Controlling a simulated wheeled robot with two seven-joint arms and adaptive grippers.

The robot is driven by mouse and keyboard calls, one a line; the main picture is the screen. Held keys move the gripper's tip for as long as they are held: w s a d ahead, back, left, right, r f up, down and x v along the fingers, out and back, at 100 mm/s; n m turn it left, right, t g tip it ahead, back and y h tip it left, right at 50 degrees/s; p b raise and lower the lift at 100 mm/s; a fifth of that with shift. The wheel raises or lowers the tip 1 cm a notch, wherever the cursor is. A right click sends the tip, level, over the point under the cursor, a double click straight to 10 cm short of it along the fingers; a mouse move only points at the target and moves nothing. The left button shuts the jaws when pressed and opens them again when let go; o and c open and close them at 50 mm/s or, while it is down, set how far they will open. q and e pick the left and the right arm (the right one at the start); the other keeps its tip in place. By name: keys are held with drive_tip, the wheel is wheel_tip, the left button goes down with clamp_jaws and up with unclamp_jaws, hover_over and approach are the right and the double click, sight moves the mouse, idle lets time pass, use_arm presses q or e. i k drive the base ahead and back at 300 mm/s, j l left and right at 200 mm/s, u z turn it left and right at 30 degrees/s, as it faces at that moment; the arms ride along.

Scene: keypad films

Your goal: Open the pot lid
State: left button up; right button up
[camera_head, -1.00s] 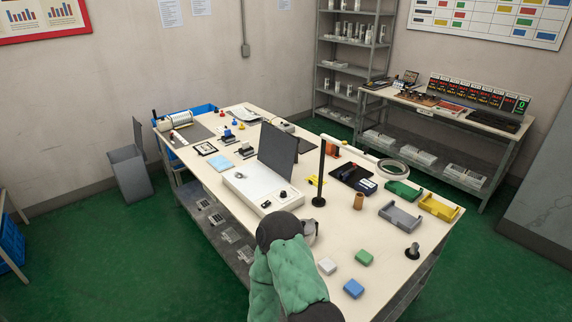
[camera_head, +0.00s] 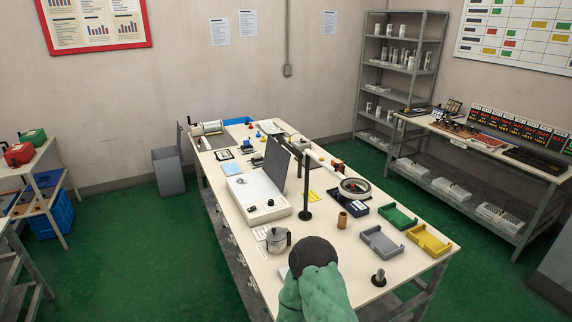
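A small grey metal pot (camera_head: 278,241) with a dark handle stands on the near part of the long white table (camera_head: 330,270). Its lid looks shut, though it is small in view. One of my arms, in a green cover with a dark rounded joint, comes up from the bottom middle, just right of the pot in the picture. Neither gripper's fingers show; any gripper on this arm is hidden. I cannot tell whether the arm touches the pot.
A white device with a dark upright panel (camera_head: 276,165) stands behind the pot. A black post (camera_head: 305,190) rises right of it. Grey (camera_head: 381,243), green (camera_head: 397,216) and yellow (camera_head: 429,241) trays and a brown cylinder (camera_head: 342,220) lie farther right.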

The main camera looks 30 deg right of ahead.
sight(275, 234)
drive_tip(key=l, duration=0.55)
drive_tip(key=k+l+u, duration=0.1)
drive_tip(key=l, duration=0.45)
drive_tip(key=k+l, duration=0.1)
drive_tip(key=l, duration=0.45)
drive_tip(key=k+l+u, duration=0.1)
drive_tip(key=l, duration=0.45)
drive_tip(key=k+l, duration=0.1)
drive_tip(key=l, duration=0.4)
drive_tip(key=l+u, duration=0.1)
drive_tip(key=l, duration=1.85)
